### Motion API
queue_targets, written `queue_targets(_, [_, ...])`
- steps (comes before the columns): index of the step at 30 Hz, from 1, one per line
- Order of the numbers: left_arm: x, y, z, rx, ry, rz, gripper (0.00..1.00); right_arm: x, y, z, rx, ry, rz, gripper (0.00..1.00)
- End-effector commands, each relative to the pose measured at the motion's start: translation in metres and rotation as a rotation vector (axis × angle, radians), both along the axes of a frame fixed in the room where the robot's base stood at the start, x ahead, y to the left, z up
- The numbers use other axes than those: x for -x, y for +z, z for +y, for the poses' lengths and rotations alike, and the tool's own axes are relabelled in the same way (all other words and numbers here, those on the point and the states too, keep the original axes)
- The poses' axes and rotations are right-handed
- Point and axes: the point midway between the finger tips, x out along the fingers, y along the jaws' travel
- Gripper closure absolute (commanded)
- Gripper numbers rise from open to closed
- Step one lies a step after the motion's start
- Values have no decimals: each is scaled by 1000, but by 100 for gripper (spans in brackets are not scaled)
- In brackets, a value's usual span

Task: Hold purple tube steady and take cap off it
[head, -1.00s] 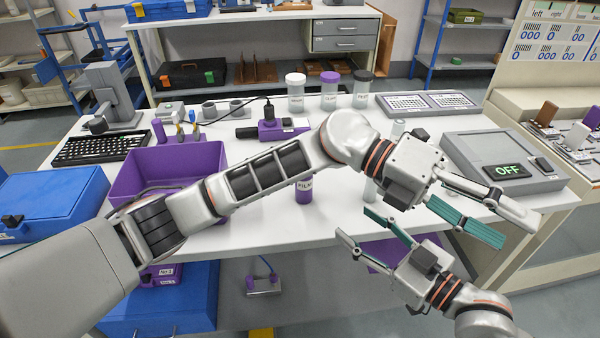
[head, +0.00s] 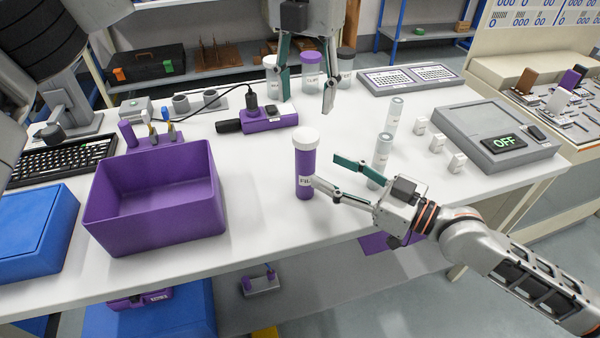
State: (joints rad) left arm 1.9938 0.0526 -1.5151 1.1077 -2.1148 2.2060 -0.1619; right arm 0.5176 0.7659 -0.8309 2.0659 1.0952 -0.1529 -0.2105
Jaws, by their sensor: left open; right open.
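The purple tube (head: 304,187) stands upright near the front edge of the white table, with its white cap (head: 306,138) on top. My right gripper (head: 322,172) is open at the tube's right side, with its fingertips close to the tube at label height. I cannot tell whether the near finger touches it. My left gripper (head: 304,98) is open and empty, pointing down above the table behind the tube. Its fingers partly hide the jars at the back.
A purple bin (head: 155,235) stands left of the tube. A purple tool (head: 268,118) lies behind. Jars (head: 311,70) stand at the back.

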Motion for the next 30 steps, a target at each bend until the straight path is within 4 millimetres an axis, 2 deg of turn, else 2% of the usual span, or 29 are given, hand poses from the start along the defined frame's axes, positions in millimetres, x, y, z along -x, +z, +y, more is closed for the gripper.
queue_targets(15, [0,0,-1,3,-3,1,50,-36,1,52,-1,-1,-2,50])
queue_targets(28, [1,0,-1,3,-3,1,50,-42,1,60,1,-1,-2,50])
queue_targets(29, [1,0,-1,3,-3,1,50,-42,1,60,1,-1,-2,53])
queue_targets(30, [1,0,-1,3,-3,1,50,-42,1,60,1,-1,-2,64])
